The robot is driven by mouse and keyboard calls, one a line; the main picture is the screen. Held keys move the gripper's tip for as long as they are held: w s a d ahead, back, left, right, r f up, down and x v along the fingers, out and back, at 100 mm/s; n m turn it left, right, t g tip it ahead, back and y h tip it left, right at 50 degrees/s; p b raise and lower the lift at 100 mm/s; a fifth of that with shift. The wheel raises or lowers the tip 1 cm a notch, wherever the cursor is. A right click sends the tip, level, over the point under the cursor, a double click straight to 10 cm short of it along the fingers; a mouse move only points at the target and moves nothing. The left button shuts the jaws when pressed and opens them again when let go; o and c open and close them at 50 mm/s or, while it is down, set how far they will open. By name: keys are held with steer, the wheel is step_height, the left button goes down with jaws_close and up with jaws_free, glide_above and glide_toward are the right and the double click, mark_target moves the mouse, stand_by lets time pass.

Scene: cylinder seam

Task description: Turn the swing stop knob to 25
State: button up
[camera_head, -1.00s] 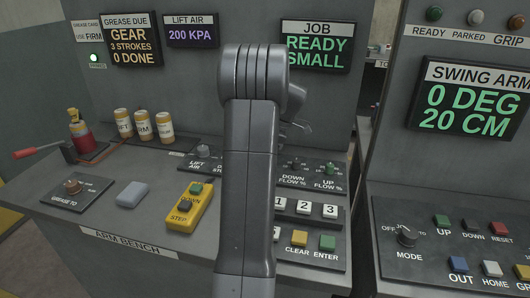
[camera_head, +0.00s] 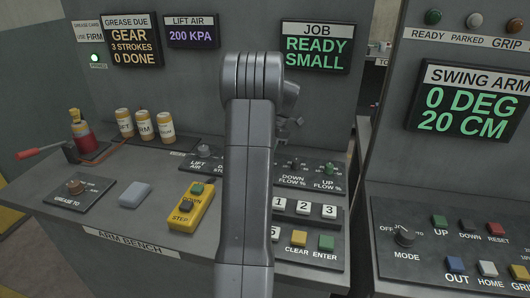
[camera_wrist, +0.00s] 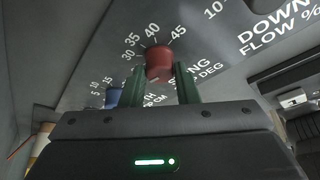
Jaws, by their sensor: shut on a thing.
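A red knob (camera_wrist: 159,63) stands on a grey panel in the wrist view, beside a printed scale with 30, 35, 40 and 45 around its far side. The label by it reads partly "NG" and "DEG"; the rest is hidden behind my gripper. My gripper (camera_wrist: 161,78) has one green finger on each side of the knob and is shut on it. The knob's pointer mark cannot be made out. In the head view my grey arm hides the knob and the gripper's fingertips. The swing arm display (camera_head: 465,103) reads 0 DEG and 20 CM.
A blue knob (camera_wrist: 113,97) with its own scale stands left of the red one, close to my left finger. The bench holds a yellow step pendant (camera_head: 191,208), white number keys (camera_head: 304,207) and several small canisters. A second console (camera_head: 440,225) stands at the right.

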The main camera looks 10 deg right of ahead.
steer(key=o, duration=1)
step_height(320, 180, up, 10)
stand_by(0.3)
step_height(320, 180, down, 10)
steer(key=shift+f, duration=0.1)
stand_by(0.4)
